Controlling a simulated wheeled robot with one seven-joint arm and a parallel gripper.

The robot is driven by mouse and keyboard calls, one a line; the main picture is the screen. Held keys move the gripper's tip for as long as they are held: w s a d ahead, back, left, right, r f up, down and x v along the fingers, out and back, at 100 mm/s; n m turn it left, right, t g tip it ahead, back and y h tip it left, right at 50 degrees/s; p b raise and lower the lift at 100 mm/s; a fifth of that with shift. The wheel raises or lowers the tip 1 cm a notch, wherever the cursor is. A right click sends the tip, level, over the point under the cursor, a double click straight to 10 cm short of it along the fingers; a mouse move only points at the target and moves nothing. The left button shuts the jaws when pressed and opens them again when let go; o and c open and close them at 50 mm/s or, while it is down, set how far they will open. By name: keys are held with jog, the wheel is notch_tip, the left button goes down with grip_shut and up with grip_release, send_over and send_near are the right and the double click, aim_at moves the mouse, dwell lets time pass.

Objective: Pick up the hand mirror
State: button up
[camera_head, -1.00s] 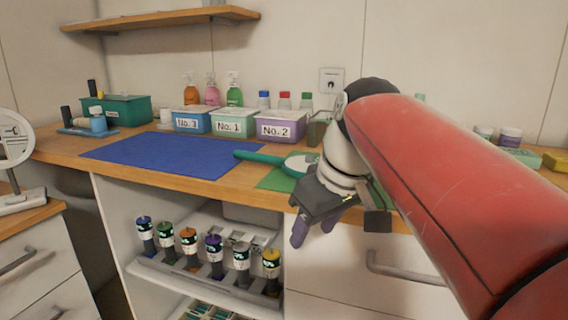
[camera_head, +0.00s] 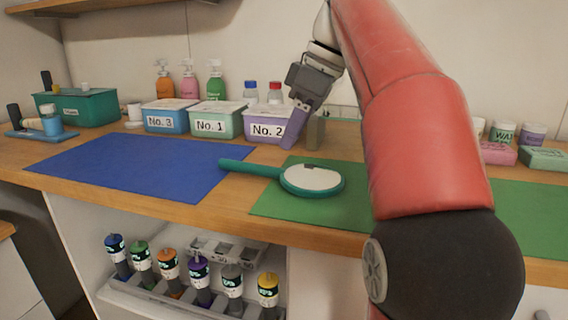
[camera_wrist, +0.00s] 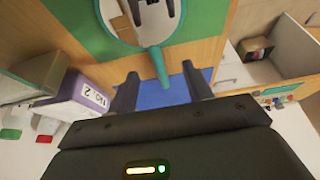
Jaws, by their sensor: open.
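The hand mirror (camera_head: 312,180) lies flat on the counter, with a teal rim and a pale round face. Its head is on the green mat and its teal handle (camera_head: 250,168) points left, reaching over the blue mat's edge. My gripper (camera_head: 294,130) is above and behind the mirror, in front of the No. 2 box, pointing down. It is open and empty. In the wrist view, the mirror handle (camera_wrist: 158,64) points toward the gap between my open fingers (camera_wrist: 160,84); the mirror's head is cut off at the top edge.
My arm hides part of the green mat.

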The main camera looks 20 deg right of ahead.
aim_at(278, 173)
jog(key=shift+w+f, duration=0.25)
jog(key=shift+w, duration=0.1)
jog(key=b+x, duration=0.1)
jog(key=x, duration=0.6)
jog(key=shift+w+d+f+b, duration=0.15)
jog(key=shift+d+b, duration=0.1)
jog(key=shift+b, duration=0.15)
grip_shut()
